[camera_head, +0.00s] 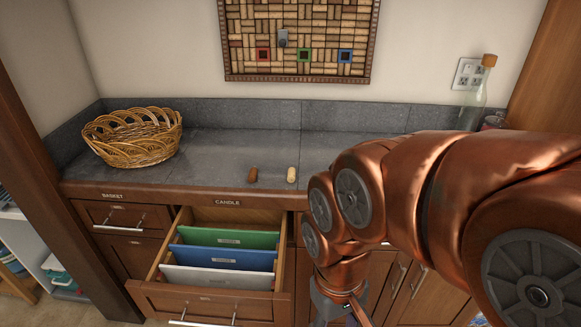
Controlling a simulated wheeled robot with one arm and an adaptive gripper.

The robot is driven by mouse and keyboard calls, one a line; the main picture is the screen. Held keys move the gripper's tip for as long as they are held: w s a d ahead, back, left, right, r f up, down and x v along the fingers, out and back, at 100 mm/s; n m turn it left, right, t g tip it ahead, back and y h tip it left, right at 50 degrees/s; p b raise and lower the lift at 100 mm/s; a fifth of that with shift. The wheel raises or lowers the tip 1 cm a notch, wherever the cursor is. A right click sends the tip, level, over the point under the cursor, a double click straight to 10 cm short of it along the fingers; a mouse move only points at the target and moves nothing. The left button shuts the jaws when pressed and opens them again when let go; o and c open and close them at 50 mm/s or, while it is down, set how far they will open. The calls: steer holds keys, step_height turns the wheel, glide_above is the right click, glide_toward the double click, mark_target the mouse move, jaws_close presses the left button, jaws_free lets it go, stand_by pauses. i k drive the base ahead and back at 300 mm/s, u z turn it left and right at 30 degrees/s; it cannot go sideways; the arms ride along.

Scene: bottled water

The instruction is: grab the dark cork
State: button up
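A dark brown cork (253,174) lies on the grey countertop near its front edge, above the open drawer. A lighter tan cork (291,175) is a short way to its right, apart from it. My gripper (345,310) is at the bottom of the view, below the counter's front edge and to the right of both corks. Its fingertips are cut off or hidden, so I cannot tell whether it is open or shut. It is well apart from the dark cork.
A wicker basket (133,138) stands on the counter at the left. An open drawer (215,303) with green, blue and white files juts out below the corks. A clear corked bottle (474,107) stands at the back right. The counter around the corks is clear.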

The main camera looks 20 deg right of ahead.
mark_target(253, 172)
steer(key=u, duration=2.3)
steer(key=i, duration=2.7)
steer(key=z, duration=3.15)
